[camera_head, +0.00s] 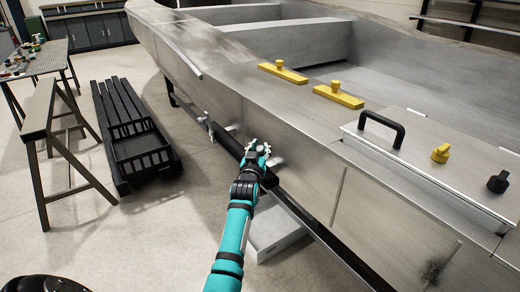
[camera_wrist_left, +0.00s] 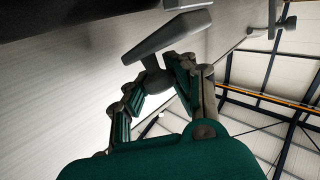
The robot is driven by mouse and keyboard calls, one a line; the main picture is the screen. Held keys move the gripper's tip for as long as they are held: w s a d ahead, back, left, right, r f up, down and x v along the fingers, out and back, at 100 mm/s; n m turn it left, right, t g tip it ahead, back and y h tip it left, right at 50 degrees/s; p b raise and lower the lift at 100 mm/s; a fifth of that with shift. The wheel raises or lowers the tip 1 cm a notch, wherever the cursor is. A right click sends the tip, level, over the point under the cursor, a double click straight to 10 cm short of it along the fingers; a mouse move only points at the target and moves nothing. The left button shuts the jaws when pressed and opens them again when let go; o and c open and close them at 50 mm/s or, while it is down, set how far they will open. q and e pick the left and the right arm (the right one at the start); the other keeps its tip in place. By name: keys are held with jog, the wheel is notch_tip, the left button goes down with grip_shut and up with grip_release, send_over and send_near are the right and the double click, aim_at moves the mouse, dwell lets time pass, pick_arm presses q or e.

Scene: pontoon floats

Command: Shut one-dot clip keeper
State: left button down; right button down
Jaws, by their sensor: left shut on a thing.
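My left gripper (camera_head: 259,150) is at the boat's side, just above the dark rail along the hull. In the left wrist view, the gripper (camera_wrist_left: 162,80) is shut on the stem of a grey T-shaped keeper (camera_wrist_left: 172,34), close to the hull. In the head view the gripper mostly hides this keeper; a small pale part shows to its right. A second similar grey piece (camera_wrist_left: 285,24) is at the upper right of the wrist view. No dots are readable on either. My right gripper is not in view.
The grey metal boat (camera_head: 235,104) fills the middle and right. Two yellow cleat-like pieces (camera_head: 338,96) lie on its edge, and a lid with a black handle (camera_head: 382,122) is at right. Black slatted crates (camera_head: 145,152) and a trestle (camera_head: 42,150) stand left. The floor between is clear.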

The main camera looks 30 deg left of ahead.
pick_arm(q)
jog(key=m+g+p, duration=0.1)
jog(key=p, duration=0.1)
jog(key=w+f+m+g+p, duration=0.1)
jog(key=p, duration=0.2)
jog(key=shift+w+d+g+h, duration=0.1)
jog(key=shift+d+g+h, duration=0.2)
jog(key=shift+h, duration=0.1)
jog(key=shift+w+f+m+g+p, duration=0.15)
jog(key=shift+f+m+g+p, duration=0.25)
jog(key=shift+f, duration=0.25)
jog(key=c, duration=1.5)
grip_release()
jog(key=o, duration=0.5)
jog(key=shift+s, duration=0.2)
jog(key=shift+c, duration=0.2)
jog(key=shift+r, duration=0.2)
jog(key=shift+w, duration=0.1)
jog(key=v, duration=1.2)
